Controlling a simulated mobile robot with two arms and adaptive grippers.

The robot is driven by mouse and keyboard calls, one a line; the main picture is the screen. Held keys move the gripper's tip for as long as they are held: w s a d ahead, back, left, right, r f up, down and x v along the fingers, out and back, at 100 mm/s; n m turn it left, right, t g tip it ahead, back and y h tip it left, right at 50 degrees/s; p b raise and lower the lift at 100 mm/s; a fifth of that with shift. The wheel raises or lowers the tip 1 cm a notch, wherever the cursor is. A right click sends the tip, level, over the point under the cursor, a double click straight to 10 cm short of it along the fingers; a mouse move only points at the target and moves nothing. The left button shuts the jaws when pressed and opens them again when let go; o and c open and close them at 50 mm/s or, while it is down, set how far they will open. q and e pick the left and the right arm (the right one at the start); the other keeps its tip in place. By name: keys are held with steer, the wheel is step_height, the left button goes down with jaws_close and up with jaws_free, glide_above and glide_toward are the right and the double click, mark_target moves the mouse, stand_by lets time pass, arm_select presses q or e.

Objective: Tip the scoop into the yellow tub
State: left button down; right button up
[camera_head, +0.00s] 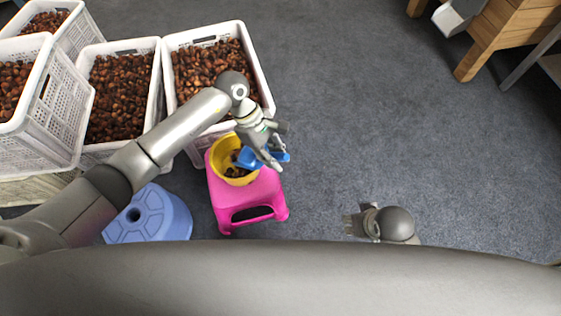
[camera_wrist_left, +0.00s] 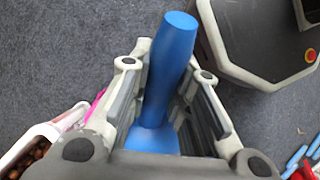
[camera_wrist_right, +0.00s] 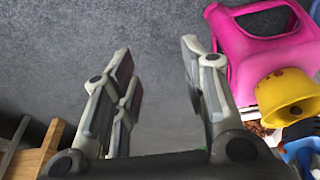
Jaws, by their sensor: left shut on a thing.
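The yellow tub (camera_head: 216,158) stands on a pink stool (camera_head: 232,205), with some brown chestnuts visible inside. It also shows in the right wrist view (camera_wrist_right: 283,97). My left gripper (camera_head: 270,157) is shut on the blue scoop (camera_head: 248,160), whose handle shows between the fingers in the left wrist view (camera_wrist_left: 168,75). The scoop is over the right side of the tub in the head view. Its bowl is partly hidden, and I cannot tell what it holds. My right gripper (camera_head: 352,225) is away to the right. Its fingers are apart and empty in the right wrist view (camera_wrist_right: 160,90).
White crates of chestnuts (camera_head: 262,80) stand behind and left of the tub. A blue stool (camera_head: 150,215) is left of the pink one. A wooden table (camera_head: 490,40) is at the upper right. The grey floor between is clear.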

arm_select(q)
steer(key=w+a+r+h+b, duration=0.1)
steer(key=a+r+g+h+b, duration=0.1)
steer(key=b, duration=0.1)
steer(key=shift+w+a+r, duration=0.25)
steer(key=shift+w, duration=0.15)
arm_select(e)
steer(key=v, duration=0.8)
arm_select(q)
steer(key=a+b, duration=0.1)
steer(key=w+r+g+h+b, duration=0.1)
steer(key=shift+a+b, duration=0.3)
steer(key=shift+a, duration=0.05)
steer(key=shift+w+a+r+g+h+b, duration=0.3)
steer(key=shift+w+a+r+h+b, duration=0.15)
steer(key=shift+a+r+b, duration=0.3)
arm_select(e)
steer(key=w+a+r+t+y, duration=0.1)
steer(key=w+a+r+t, duration=0.1)
steer(key=w, duration=0.4)
steer(key=w+a+r+t, duration=0.1)
steer(key=w+r+t, duration=0.1)
steer(key=w+t, duration=0.3)
steer(key=shift+w+a+t+y, duration=0.3)
steer(key=shift+w+a+y, duration=0.1)
steer(key=shift+w, duration=0.35)
